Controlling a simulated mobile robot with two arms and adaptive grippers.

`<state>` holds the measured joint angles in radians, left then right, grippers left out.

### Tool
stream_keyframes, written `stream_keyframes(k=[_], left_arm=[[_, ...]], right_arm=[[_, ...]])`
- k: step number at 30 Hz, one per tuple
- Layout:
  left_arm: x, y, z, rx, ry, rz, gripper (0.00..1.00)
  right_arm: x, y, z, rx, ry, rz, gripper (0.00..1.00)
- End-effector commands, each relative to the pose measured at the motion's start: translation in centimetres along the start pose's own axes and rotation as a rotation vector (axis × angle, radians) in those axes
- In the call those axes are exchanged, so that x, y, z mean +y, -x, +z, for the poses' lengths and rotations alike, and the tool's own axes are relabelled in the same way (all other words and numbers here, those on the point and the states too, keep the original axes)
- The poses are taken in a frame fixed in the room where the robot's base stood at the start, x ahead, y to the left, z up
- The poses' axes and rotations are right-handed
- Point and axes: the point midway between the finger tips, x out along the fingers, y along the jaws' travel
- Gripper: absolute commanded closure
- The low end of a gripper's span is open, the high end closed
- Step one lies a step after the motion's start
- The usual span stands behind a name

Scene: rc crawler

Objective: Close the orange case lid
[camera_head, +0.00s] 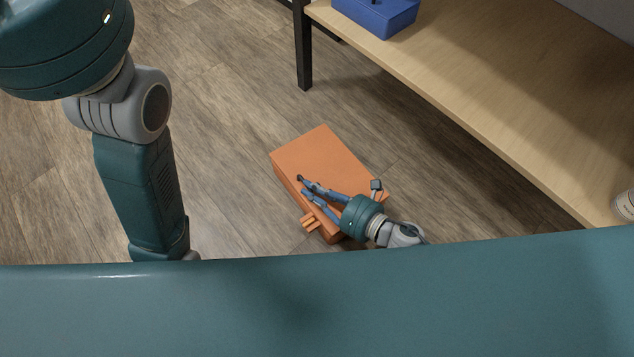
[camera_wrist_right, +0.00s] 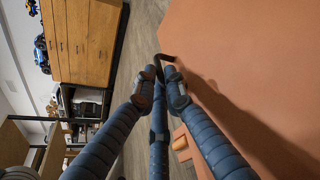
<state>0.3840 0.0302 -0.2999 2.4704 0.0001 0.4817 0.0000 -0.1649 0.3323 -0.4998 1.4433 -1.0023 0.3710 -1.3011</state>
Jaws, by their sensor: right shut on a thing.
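The orange case (camera_head: 322,160) sits on the wood floor, its broad flat top facing up. The lid looks down on the body, but I cannot tell whether it is fully shut. An orange latch or handle (camera_head: 310,222) sticks out at its near left side. My left gripper is not in view.
A light wood table (camera_head: 490,90) with a black leg (camera_head: 303,50) stands beyond the case on the right. A blue box (camera_head: 380,18) is on it. In the right wrist view a wooden cabinet (camera_wrist_right: 85,35) stands farther off. Floor left of the case is clear.

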Motion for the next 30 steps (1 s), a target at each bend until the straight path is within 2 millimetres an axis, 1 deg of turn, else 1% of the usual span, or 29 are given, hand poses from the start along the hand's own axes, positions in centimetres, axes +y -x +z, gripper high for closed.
stream_keyframes(k=[1,8,21,22,24,30], left_arm=[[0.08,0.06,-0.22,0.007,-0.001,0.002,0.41],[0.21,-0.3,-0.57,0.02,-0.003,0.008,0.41],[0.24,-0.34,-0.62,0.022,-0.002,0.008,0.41],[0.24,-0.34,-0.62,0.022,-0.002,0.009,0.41],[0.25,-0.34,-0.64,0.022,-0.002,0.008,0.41],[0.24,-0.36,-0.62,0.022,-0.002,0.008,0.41]], right_arm=[[-0.92,0.03,-0.26,-0.003,-0.002,-0.014,1.0],[-1.18,-0.2,-0.75,-0.004,-0.004,-0.014,1.0],[-1.24,-0.27,-0.85,-0.003,-0.004,-0.014,1.0],[-1.24,-0.27,-0.86,-0.003,-0.004,-0.014,0.84],[-1.22,-0.28,-0.86,-0.003,-0.004,-0.014,0.74],[-0.89,-0.36,-0.88,-0.003,-0.005,-0.007,0.74]])
